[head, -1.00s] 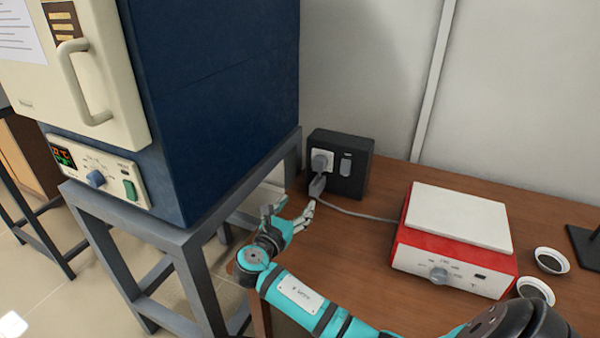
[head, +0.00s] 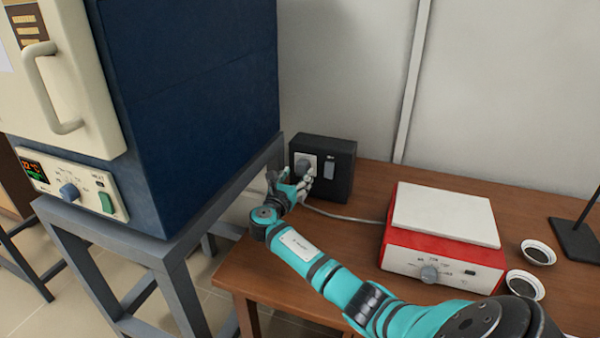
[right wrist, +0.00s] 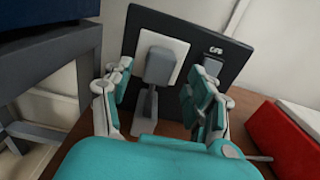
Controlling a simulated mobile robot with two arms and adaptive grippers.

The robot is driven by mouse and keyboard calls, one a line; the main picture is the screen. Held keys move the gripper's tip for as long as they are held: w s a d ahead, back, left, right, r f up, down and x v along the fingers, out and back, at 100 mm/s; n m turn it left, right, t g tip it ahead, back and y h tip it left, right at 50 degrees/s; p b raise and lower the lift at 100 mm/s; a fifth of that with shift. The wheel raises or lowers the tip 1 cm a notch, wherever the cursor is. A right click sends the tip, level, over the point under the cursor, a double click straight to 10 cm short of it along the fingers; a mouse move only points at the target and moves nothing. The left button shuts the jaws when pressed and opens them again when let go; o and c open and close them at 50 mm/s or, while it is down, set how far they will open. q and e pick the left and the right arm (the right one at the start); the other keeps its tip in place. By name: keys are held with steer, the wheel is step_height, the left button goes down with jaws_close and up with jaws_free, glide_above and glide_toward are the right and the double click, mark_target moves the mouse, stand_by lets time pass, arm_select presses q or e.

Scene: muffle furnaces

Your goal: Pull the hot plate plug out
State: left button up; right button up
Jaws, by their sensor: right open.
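The grey hot plate plug (head: 303,168) sits in the white socket plate on the black outlet box (head: 341,178). In the right wrist view the plug (right wrist: 160,66) shows between my fingers, with its lower part hanging below the plate. My right gripper (head: 292,181) is open in front of the socket, one finger on each side of the plug. In the right wrist view the gripper (right wrist: 158,92) shows a gap between each finger and the plug. The red hot plate (head: 445,262) with a white top stands on the table, and a grey cable (head: 345,217) runs from it toward the box. My left gripper is out of view.
A blue muffle furnace (head: 190,90) on a grey metal stand (head: 160,245) is close on the left of my right arm. Two small round dishes (head: 537,253) and a black stand base (head: 578,238) are right of the hot plate. A wall is behind the box.

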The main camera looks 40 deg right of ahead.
mark_target(301, 170)
steer(key=shift+w+d, duration=0.35)
steer(key=shift+d, duration=0.3)
steer(key=shift+w+d, duration=0.2)
steer(key=shift+d, duration=0.15)
steer(key=shift+w+d, duration=0.15)
steer(key=shift+d, duration=0.2)
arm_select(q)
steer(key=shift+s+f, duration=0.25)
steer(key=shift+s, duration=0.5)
arm_select(e)
jaws_close()
